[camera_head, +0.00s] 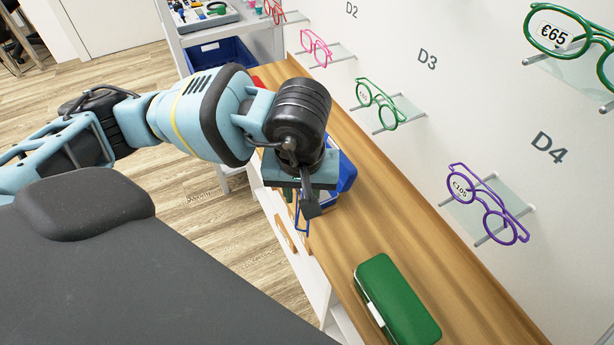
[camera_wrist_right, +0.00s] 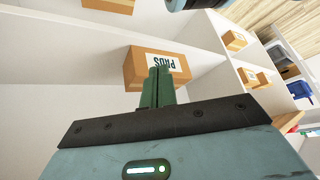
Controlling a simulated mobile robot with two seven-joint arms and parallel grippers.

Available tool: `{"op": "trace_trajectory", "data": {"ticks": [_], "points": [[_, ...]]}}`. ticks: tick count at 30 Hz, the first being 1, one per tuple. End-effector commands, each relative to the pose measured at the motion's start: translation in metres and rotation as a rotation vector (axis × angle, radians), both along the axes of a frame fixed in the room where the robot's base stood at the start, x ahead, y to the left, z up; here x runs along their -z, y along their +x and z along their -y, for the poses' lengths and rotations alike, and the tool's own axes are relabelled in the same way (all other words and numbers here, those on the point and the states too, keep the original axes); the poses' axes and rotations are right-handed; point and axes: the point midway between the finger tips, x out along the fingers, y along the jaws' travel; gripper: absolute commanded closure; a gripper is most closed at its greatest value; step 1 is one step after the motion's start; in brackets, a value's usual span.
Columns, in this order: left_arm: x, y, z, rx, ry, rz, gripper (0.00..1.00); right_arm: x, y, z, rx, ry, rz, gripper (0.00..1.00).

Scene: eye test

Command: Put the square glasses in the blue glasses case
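My left gripper (camera_head: 309,207) points down over the wooden counter, in front of the blue glasses case. Thin blue square-cornered glasses (camera_head: 303,226) hang at its fingertips and look held there; the arm hides part of them. The blue glasses case (camera_head: 347,172) lies on the counter just behind the gripper, largely hidden by it, and seems to be open. My right gripper (camera_wrist_right: 158,88) shows only in the right wrist view; its green fingers are together with nothing seen between them.
A closed green case (camera_head: 397,300) lies nearer on the counter (camera_head: 440,290). Round-framed glasses in purple (camera_head: 487,204), green (camera_head: 380,103) and pink (camera_head: 316,47) sit on wall shelves. In the right wrist view, a cardboard box (camera_wrist_right: 143,68) marked PADS stands on white shelving beyond the fingers.

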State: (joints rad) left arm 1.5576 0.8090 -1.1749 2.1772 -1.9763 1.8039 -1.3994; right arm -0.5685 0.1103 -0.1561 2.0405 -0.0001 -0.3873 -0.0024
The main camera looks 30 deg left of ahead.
Motion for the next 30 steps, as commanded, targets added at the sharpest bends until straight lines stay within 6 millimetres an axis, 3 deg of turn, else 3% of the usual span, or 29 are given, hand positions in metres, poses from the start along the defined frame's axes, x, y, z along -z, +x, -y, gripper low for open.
{"op": "trace_trajectory", "data": {"ticks": [9, 20, 25, 30], "points": [[0.010, -0.028, 0.006, -0.392, 0.009, 0.012, 0.95, -0.016, 0.001, 0.000, 0.002, 0.001, 0.010, 1.00], [0.015, -0.038, 0.008, -0.541, 0.012, 0.022, 0.95, -0.018, 0.001, -0.001, 0.004, 0.001, 0.012, 1.00], [0.015, -0.031, 0.005, -0.545, 0.013, 0.023, 0.95, -0.018, 0.001, -0.001, 0.004, 0.001, 0.012, 1.00], [0.018, 0.000, -0.008, -0.549, 0.013, 0.025, 0.95, -0.022, 0.003, -0.001, 0.004, 0.001, 0.017, 1.00]]}}
